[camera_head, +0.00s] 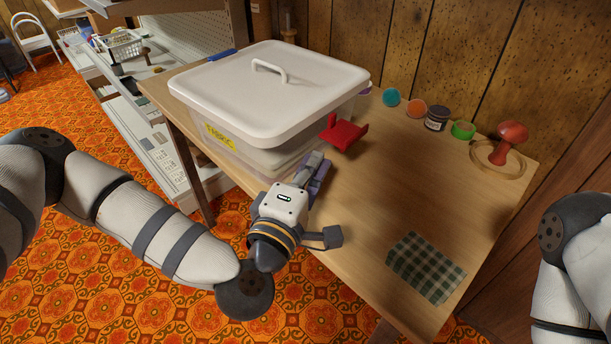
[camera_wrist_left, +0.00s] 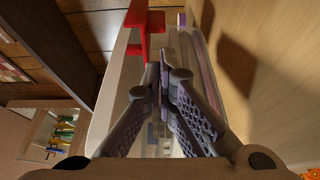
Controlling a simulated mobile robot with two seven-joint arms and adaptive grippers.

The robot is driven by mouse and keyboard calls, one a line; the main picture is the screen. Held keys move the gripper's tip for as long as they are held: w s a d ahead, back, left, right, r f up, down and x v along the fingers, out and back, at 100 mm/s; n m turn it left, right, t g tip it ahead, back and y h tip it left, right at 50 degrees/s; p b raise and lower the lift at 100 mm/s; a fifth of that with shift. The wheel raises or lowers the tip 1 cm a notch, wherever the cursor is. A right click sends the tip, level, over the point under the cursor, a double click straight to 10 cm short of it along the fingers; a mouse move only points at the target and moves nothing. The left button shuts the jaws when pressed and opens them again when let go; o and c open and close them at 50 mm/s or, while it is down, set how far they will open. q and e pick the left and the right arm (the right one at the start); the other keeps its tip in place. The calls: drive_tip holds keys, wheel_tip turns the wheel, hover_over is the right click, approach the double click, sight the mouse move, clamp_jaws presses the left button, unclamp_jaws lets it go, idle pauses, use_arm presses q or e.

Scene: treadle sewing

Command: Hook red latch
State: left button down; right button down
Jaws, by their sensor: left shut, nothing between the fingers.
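The red latch (camera_head: 343,132) sticks out from the right side of a lidded box (camera_head: 224,131) labelled "FABRIC" on the table. It stands out level, away from the box wall, below the white lid (camera_head: 268,83). My left gripper (camera_head: 318,163) is at the box's near right corner, short of the latch. In the left wrist view its fingers (camera_wrist_left: 162,82) are shut and empty, and the red latch (camera_wrist_left: 146,32) lies just beyond the fingertips. I cannot tell whether they touch. My right gripper is out of view; only my right arm shows at the right edge.
A checkered cloth (camera_head: 426,266) lies on the table (camera_head: 396,190) near its front edge. The table's middle is clear. A blue latch (camera_head: 222,54) is on the box's far left.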

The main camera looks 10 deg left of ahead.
sight(343, 135)
use_arm(q)
drive_tip(key=shift+x, duration=1.75)
